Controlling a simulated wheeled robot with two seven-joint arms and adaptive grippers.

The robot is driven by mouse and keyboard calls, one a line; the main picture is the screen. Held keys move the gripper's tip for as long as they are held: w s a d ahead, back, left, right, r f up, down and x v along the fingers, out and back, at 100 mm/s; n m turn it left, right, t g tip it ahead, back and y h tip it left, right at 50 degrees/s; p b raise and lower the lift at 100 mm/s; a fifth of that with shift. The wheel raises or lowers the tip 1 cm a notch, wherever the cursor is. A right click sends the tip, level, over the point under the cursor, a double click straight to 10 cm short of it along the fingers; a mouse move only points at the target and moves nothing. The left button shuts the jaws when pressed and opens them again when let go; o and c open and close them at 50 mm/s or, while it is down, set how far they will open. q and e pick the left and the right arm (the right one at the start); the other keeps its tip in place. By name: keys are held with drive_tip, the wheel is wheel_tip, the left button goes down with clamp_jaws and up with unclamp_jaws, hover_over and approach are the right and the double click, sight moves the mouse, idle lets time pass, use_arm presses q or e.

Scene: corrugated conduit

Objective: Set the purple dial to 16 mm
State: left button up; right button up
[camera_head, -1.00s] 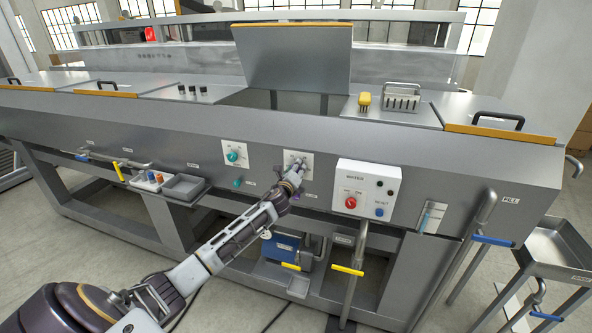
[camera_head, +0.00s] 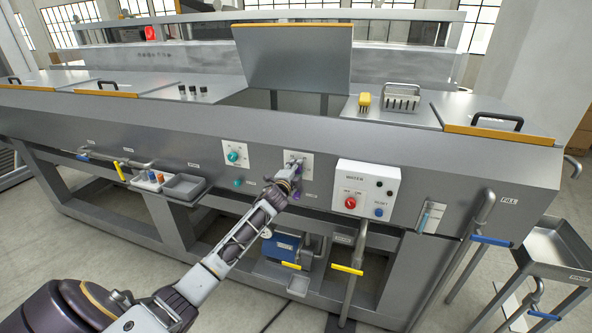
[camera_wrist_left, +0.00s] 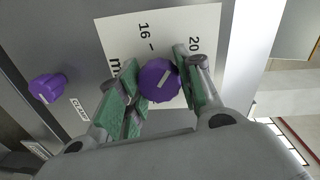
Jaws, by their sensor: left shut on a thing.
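The purple dial (camera_wrist_left: 158,82) sits on a white scale plate, which shows in the wrist view (camera_wrist_left: 170,30) with the printed numbers 16 and 20. A short white mark on the dial slants toward the upper right in that view, to the 20 side of the 16 tick; its exact reading is unclear. My left gripper (camera_wrist_left: 157,88) is shut on the dial, its green pads on both sides of it. In the head view my left gripper (camera_head: 291,172) is at the plate (camera_head: 306,161) and hides most of the dial. My right gripper is out of view.
A smaller purple knob (camera_wrist_left: 47,87) is beside the plate. In the head view, a teal dial (camera_head: 233,156) is to the left and the white WATER box (camera_head: 366,186) with red and blue buttons is close on the right. A yellow-handled pipe (camera_head: 347,269) stands below.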

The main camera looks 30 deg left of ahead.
use_arm(q)
drive_tip(key=n, duration=0.5)
drive_tip(key=shift+h+p, duration=0.3)
drive_tip(key=shift+p, duration=0.1)
drive_tip(key=n, duration=0.4)
drive_tip(key=shift+f, duration=0.1)
drive_tip(key=o, duration=1.1)
drive_tip(key=shift+c, duration=0.2)
drive_tip(key=f+v, duration=0.1)
drive_tip(key=v, duration=1.1)
drive_tip(key=shift+a+r, duration=0.2)
